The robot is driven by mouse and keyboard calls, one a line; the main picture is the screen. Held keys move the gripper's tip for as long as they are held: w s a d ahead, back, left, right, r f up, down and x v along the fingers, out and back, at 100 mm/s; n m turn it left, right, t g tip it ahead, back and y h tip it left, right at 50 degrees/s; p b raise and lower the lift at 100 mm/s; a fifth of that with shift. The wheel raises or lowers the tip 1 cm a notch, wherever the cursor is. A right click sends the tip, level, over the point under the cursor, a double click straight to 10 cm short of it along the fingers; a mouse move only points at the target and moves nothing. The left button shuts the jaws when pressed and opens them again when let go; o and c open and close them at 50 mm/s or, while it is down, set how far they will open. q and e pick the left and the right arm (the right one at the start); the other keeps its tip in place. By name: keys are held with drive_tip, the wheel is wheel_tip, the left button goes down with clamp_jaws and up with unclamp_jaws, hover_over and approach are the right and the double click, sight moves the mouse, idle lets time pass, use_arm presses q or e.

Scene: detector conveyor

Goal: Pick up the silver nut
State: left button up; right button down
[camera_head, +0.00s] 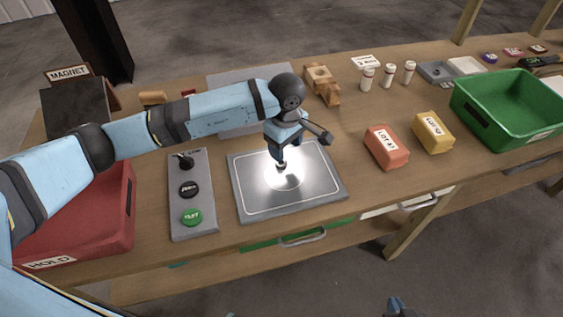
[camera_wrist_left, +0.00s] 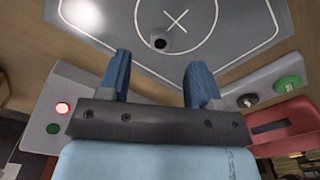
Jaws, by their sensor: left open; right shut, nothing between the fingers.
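The silver nut (camera_wrist_left: 159,41) shows in the left wrist view as a small grey ring with a dark hole, lying on the grey plate (camera_wrist_left: 245,25) near its white circle. In that view my left gripper (camera_wrist_left: 160,64) is open, with the nut just beyond the gap between its fingertips. In the head view my left gripper (camera_head: 281,158) points down over the lit plate (camera_head: 322,195), and the nut is hard to tell there beneath the fingers. The tip of my right gripper (camera_head: 396,305) shows at the bottom edge, away from the table and empty.
A control panel (camera_head: 191,222) with a green button stands left of the plate, beside a red HOLD bin (camera_head: 112,235). Orange (camera_head: 385,147) and yellow (camera_head: 432,133) lot boxes stand to the right, before a green bin (camera_head: 522,120). White-capped bottles (camera_head: 388,77) stand behind.

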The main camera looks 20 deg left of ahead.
sight(283, 164)
use_arm(q)
drive_tip(key=f, duration=0.4)
drive_tip(key=f+p, duration=0.1)
drive_tip(key=f, duration=0.1)
drive_tip(key=shift+a+f, duration=0.25)
drive_tip(key=shift+a, duration=0.05)
drive_tip(key=c, duration=1)
